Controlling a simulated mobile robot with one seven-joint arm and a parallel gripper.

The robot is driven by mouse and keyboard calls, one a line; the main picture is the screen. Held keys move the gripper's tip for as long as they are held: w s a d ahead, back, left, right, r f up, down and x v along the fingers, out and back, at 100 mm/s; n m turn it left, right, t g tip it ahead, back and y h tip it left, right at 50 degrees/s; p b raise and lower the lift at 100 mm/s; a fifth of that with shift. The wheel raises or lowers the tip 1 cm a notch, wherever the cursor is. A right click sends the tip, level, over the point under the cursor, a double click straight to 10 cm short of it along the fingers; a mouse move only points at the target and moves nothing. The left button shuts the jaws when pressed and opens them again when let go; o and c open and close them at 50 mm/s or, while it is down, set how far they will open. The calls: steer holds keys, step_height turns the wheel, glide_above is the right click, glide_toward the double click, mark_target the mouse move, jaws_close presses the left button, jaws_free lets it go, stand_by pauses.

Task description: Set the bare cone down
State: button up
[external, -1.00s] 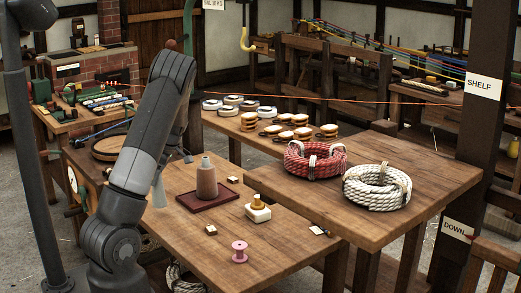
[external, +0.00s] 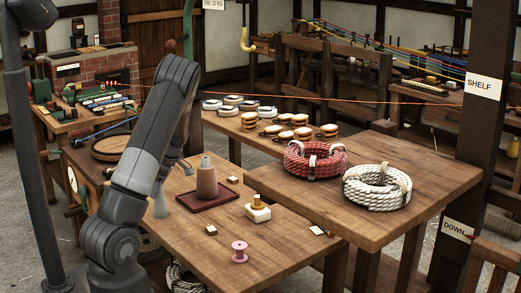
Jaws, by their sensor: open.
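A pale grey-green bare cone (external: 160,205) stands upright on the wooden table, partly hidden behind my forearm. A brown wound cone with a grey tip (external: 206,181) stands on a dark red tray (external: 225,200) to its right. Only a small dark part of my gripper (external: 185,167) shows past my arm, above and to the right of the bare cone. It looks apart from that cone and is open. Most of the gripper is hidden by my arm.
The table also holds a white block with a brass-coloured top (external: 258,212), a pink spool (external: 239,251) and small pale blocks (external: 211,229). Red (external: 314,160) and white (external: 377,187) rope coils lie on the adjoining table. Bare wood shows at the table's front.

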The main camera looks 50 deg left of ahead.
steer(key=v, duration=1.2)
steer(key=shift+r, duration=0.15)
steer(key=d+r+m+t+h, duration=0.1)
steer(key=d+r+m+t, duration=0.2)
steer(key=d, duration=0.4)
steer(key=s+d+r+m+h, duration=0.1)
steer(key=d+r+m, duration=0.2)
steer(key=d+m, duration=0.35)
steer(key=d+r+m+t+h, duration=0.1)
steer(key=d+r+m+t, duration=0.15)
steer(key=d, duration=0.55)
steer(key=s+d+r+m+t, duration=0.1)
steer(key=s+d+r+m, duration=0.1)
steer(key=s+d+m, duration=0.4)
steer(key=s+d+r+m+t, duration=0.2)
steer(key=s+d+m, duration=0.4)
steer(key=d+m, duration=0.3)
steer(key=shift+d+r, duration=0.3)
steer(key=shift+d, duration=0.65)
